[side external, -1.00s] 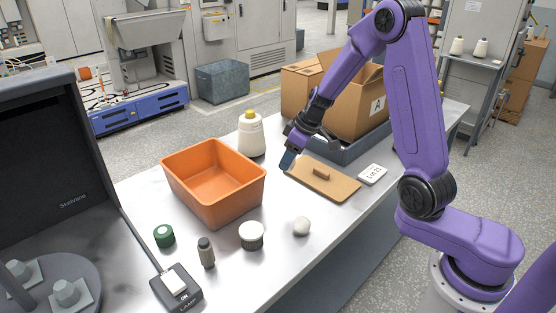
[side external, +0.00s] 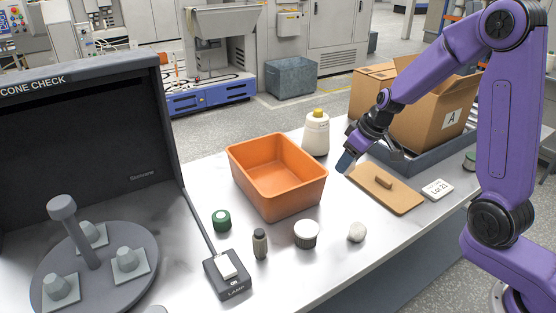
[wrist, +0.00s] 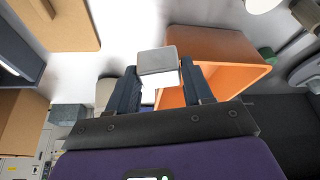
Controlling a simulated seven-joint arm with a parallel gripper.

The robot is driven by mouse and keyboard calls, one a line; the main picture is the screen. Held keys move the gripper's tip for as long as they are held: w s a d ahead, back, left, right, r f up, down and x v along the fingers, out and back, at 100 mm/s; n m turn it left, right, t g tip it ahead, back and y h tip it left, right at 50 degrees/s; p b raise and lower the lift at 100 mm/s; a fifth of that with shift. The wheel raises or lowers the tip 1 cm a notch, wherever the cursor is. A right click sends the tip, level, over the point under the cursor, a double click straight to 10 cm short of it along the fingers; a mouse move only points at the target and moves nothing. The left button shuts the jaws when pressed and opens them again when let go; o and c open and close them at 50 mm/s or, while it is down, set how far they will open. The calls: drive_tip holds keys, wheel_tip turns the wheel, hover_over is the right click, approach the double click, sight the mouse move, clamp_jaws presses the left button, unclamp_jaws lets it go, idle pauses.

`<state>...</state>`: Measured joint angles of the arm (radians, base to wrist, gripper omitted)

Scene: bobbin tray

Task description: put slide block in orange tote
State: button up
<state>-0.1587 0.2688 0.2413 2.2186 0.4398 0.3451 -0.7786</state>
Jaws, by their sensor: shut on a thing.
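The slide block (wrist: 157,62), a small grey block with a pale lower face, is between the fingers of my gripper (side external: 347,159) in the wrist view. My gripper is shut on it. In the side view the block is hard to tell from the dark blue fingertips. My gripper is above the table, just right of the orange tote (side external: 292,203) and near the left corner of the wooden board. The tote is open and its visible floor is bare. It also shows in the wrist view (wrist: 228,82), beyond the right finger.
The wooden board (side external: 398,199) with a small bar lies right, beside a lot card (side external: 437,189). A cardboard box (side external: 425,115) stands behind.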

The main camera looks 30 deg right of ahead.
drive_tip(key=w+a+m+h, duration=0.1)
drive_tip(key=w+a+m, duration=0.2)
drive_tip(key=w+a, duration=0.5)
approach(266, 178)
drive_tip(key=shift+w+a+f, duration=0.1)
drive_tip(key=shift+w+f, duration=0.75)
drive_tip(key=shift+w, duration=0.05)
drive_tip(key=shift+w+f, duration=0.15)
drive_tip(key=shift+f, duration=1.5)
drive_tip(key=shift+f, duration=0.15)
drive_tip(key=o, duration=1.2)
